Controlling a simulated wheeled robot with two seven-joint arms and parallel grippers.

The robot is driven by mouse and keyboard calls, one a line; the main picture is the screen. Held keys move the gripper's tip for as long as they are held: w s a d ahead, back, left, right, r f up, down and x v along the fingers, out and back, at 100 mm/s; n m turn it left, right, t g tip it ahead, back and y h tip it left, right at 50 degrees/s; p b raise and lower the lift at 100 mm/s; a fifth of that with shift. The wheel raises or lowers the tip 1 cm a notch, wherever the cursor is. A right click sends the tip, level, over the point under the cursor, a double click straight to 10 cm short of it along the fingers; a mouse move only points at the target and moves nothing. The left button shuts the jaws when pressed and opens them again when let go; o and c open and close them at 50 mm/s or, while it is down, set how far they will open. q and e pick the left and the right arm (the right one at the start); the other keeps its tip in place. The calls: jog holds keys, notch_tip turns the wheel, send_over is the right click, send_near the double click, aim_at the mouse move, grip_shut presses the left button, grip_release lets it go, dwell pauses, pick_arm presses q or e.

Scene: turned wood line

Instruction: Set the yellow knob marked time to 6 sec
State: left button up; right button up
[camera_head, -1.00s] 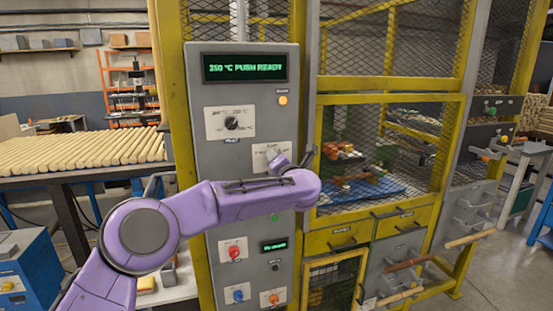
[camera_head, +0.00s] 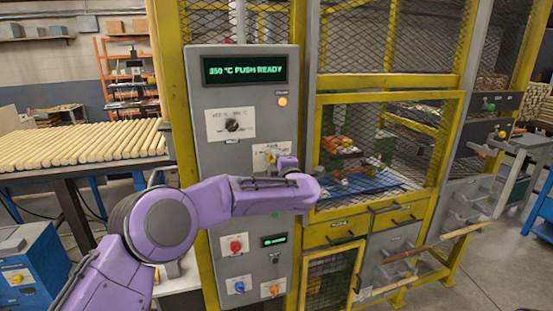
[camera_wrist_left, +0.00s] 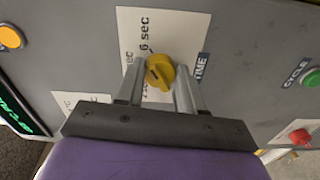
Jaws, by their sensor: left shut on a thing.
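The yellow knob (camera_wrist_left: 160,72) sits on a white plate (camera_wrist_left: 180,28) beside the label TIME (camera_wrist_left: 202,68) in the left wrist view. The "6 sec" mark shows on the plate above the knob in that view; other sec marks are partly hidden. Which mark the knob points to is not clear. My left gripper (camera_wrist_left: 158,85) is shut on the knob, one finger on each side. In the head view my left gripper (camera_head: 283,162) is at the plate (camera_head: 260,157), and my arm hides part of the panel. My right gripper is not in view.
The grey panel (camera_head: 205,80) carries a display (camera_head: 245,69) reading "350 °C PUSH READY" and a black knob (camera_head: 232,125). A green CYCLE button (camera_wrist_left: 312,78) and a red knob (camera_wrist_left: 300,136) are near. A yellow mesh cage stands right; dowels lie on a left table.

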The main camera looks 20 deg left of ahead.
pick_arm(q)
jog(key=shift+f+m, duration=0.15)
jog(key=shift+m, duration=0.25)
jog(key=o, duration=1)
jog(key=shift+o, duration=0.2)
jog(key=b+v, duration=0.4)
jog(key=v, duration=0.6)
jog(key=shift+s+d+b, duration=0.2)
jog(key=shift+b, duration=0.1)
